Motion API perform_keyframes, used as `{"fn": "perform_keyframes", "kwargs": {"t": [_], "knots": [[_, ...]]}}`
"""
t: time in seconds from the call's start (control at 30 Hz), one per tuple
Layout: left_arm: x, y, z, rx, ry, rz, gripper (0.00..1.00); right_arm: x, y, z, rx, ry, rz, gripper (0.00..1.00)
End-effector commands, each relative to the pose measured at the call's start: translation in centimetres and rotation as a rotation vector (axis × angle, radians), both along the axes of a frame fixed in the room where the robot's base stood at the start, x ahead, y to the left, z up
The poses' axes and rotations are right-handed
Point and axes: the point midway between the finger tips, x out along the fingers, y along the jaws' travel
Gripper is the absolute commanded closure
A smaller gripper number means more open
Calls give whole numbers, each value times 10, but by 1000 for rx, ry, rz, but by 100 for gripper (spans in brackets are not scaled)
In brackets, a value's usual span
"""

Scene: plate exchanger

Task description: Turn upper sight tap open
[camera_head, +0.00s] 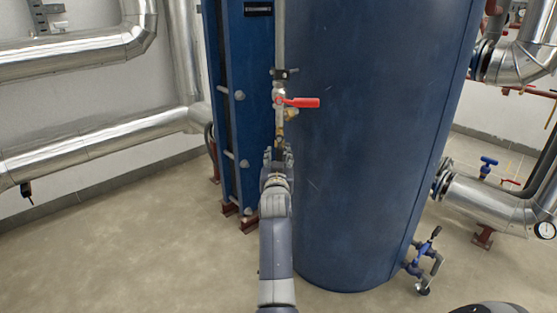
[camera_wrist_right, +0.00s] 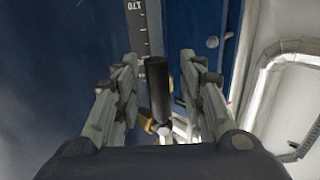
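In the head view a tap with a red lever (camera_head: 300,102) sits on a thin vertical pipe (camera_head: 280,45) in front of the blue tank. The lever points level to the right. Brass fittings (camera_head: 291,112) show just below it. My right gripper (camera_head: 278,150) is below this tap, close to the lower fittings. In the right wrist view my right gripper (camera_wrist_right: 159,58) is open. A black cylindrical handle (camera_wrist_right: 157,75) stands between its fingers, with no clear contact. Brass and pale metal parts show behind it. My left gripper is not in view.
The large blue tank (camera_head: 380,130) stands close behind and right of the gripper. A blue frame (camera_head: 225,100) is to the left. Silver pipes (camera_head: 90,145) run along the left wall. A blue valve (camera_head: 425,247) sits low right. The floor (camera_head: 130,240) at left is clear.

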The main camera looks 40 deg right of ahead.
Motion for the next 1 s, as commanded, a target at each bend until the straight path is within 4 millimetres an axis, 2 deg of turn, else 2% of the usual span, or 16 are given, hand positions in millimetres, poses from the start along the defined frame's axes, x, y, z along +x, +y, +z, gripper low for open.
{"fn": "perform_keyframes", "kwargs": {"t": [0.4, 0.5, 0.67, 1.0], "knots": [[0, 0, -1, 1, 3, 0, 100, 0, 0, 74, -2, -5, 1, 62], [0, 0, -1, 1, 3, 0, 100, 0, 1, 87, 0, -4, 1, 62], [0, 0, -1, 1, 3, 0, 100, 0, 1, 96, 1, -1, 1, 62], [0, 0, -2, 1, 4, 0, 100, 0, 1, 97, 1, -1, 1, 62]]}}
